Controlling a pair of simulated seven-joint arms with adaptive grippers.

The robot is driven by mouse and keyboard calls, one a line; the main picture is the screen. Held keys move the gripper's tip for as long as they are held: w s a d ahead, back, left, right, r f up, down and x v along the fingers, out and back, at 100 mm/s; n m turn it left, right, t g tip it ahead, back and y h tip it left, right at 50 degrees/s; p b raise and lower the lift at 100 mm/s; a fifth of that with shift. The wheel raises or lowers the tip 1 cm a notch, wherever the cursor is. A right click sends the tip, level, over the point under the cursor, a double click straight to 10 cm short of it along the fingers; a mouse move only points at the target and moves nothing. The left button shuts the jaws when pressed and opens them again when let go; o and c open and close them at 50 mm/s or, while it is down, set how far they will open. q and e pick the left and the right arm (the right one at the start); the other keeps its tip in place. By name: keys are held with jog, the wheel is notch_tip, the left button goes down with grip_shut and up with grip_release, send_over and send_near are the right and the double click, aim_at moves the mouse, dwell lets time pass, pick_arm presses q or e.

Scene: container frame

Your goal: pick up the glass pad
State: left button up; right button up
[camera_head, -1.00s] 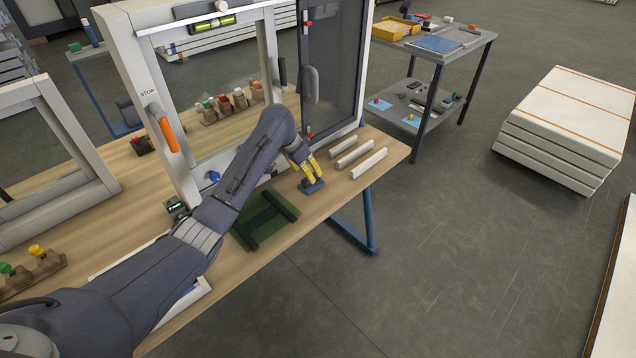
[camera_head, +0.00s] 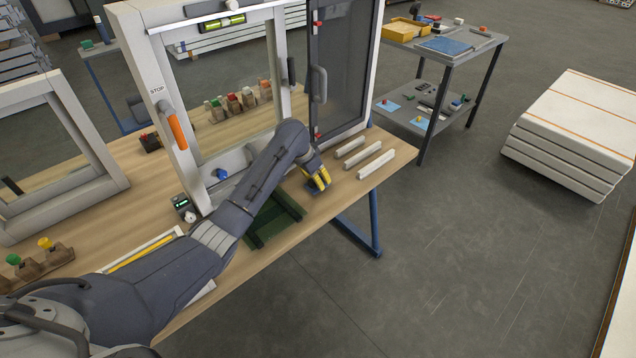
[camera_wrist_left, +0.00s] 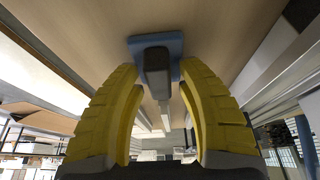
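The glass pad is a blue block (camera_wrist_left: 174,43) with a dark grey handle (camera_wrist_left: 157,75) in the left wrist view. In the head view it is mostly hidden behind the fingers, on the wooden table near its front edge. My left gripper (camera_head: 320,183) has yellow fingers and is down at the pad. In the left wrist view the fingers (camera_wrist_left: 163,105) stand apart on either side of the handle, with gaps visible. The gripper looks open and not closed on it. My right gripper is not in view.
Pale bars (camera_head: 375,164) lie right of the gripper. A dark green holder (camera_head: 277,222) lies just left of it, partly under my arm. A white window frame (camera_head: 178,150) with an open dark door (camera_head: 343,70) stands behind. Bare floor lies beyond the table's front edge.

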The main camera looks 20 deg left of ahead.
pick_arm(q)
grip_shut()
jog(key=shift+r, duration=0.15)
notch_tip(320, 180, up, 20)
dwell(0.8)
jog(key=shift+c, duration=2.4)
grip_release()
grip_shut()
